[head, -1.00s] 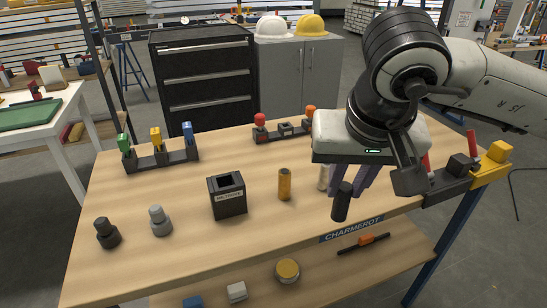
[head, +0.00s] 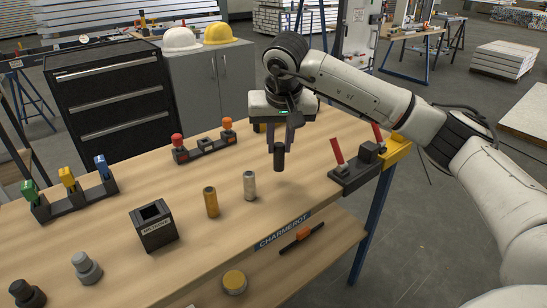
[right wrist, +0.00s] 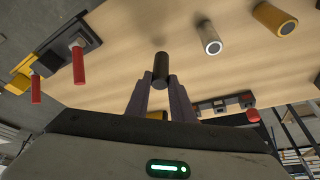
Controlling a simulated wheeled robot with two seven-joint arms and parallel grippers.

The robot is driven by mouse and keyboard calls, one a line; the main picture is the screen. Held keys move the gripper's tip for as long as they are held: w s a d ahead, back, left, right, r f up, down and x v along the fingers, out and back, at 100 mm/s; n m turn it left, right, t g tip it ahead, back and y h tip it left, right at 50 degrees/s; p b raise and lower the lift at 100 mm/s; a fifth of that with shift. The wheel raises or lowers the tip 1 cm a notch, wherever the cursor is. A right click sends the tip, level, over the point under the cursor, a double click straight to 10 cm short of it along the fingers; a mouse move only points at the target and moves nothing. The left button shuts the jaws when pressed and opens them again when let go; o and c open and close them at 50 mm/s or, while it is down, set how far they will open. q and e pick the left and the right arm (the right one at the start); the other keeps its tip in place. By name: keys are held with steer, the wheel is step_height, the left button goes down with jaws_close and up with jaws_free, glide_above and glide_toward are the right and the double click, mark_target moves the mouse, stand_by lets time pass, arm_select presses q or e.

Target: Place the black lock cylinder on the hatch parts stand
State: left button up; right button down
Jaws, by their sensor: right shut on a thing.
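My right gripper (head: 280,146) is shut on the black lock cylinder (head: 279,159) and holds it upright above the tabletop. In the right wrist view the cylinder (right wrist: 160,70) sits between the two fingertips. No label shows which rack is the hatch parts stand. A dark stand (head: 350,178) with red levers and a black block is to the right of the gripper, at the table's right edge. Another dark stand (head: 206,149) with red and orange knobs is farther back to the left. The held cylinder is apart from both. My left gripper is not in view.
A silver cylinder (head: 249,185) and a brass cylinder (head: 211,202) stand left of the held cylinder. A black open-topped box (head: 155,228) stands farther left, near a rack (head: 75,199) with coloured parts. A yellow block (head: 395,149) is at the right corner. Wood around the held cylinder is clear.

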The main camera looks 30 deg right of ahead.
mark_target(279, 151)
steer(key=shift+f, duration=1.9)
steer(key=shift+f, duration=0.15)
steer(key=c, duration=1.5)
jaws_free()
steer(key=shift+c, duration=0.2)
steer(key=shift+s+r, duration=0.1)
steer(key=shift+r, duration=0.4)
steer(key=v, duration=1.1)
steer(key=shift+s, duration=0.15)
steer(key=shift+a+r, duration=0.1)
